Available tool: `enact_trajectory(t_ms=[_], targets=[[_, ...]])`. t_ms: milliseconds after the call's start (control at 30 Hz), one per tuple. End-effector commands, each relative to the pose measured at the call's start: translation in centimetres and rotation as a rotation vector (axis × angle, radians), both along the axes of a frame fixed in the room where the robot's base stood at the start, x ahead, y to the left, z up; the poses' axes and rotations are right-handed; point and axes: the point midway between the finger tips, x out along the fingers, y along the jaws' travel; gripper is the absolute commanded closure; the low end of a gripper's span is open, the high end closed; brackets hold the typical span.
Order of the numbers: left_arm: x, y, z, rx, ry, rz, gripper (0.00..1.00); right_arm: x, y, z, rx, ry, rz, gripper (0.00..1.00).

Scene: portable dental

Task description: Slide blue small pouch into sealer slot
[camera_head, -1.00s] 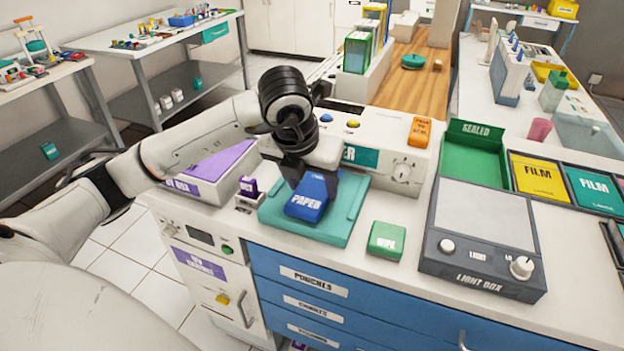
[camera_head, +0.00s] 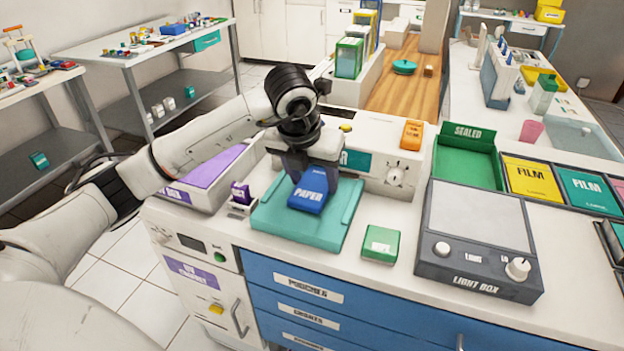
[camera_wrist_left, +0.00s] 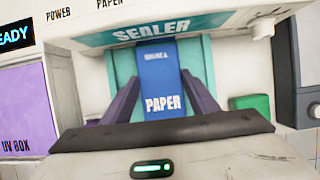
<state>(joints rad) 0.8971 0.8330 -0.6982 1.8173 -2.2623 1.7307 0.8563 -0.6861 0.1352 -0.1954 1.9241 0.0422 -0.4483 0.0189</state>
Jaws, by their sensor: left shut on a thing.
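The blue small pouch (camera_head: 312,192), marked PAPER, is over the teal tray (camera_head: 330,228) in front of the sealer (camera_head: 372,160). My left gripper (camera_head: 310,172) is shut on the pouch from above and behind. In the left wrist view the pouch (camera_wrist_left: 161,85) lies between the two dark fingers, and its far end points at the sealer's teal front label (camera_wrist_left: 170,28). The slot itself is not clearly visible. I cannot tell whether the pouch touches the tray. My right gripper is not in view.
A purple-topped UV box (camera_head: 212,168) and a small purple item (camera_head: 241,192) stand left of the tray. A green wipe box (camera_head: 381,243) and the light box (camera_head: 480,240) are to the right. A green SEALED tray (camera_head: 465,158) lies behind the light box.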

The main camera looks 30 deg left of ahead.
Motion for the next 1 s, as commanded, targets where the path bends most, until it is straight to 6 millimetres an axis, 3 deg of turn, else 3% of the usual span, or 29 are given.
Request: enact_trajectory(t_ms=[833,867,1000], targets=[[0.1,0.05,-0.03,0.0,0.0,0.0,0.69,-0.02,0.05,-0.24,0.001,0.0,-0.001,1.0],[0.1,0.06,-0.03,0.0,0.0,0.0,0.44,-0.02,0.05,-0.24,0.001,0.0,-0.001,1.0],[0.1,0.06,-0.03,0.0,0.0,0.0,0.24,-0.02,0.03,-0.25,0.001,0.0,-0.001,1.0]])
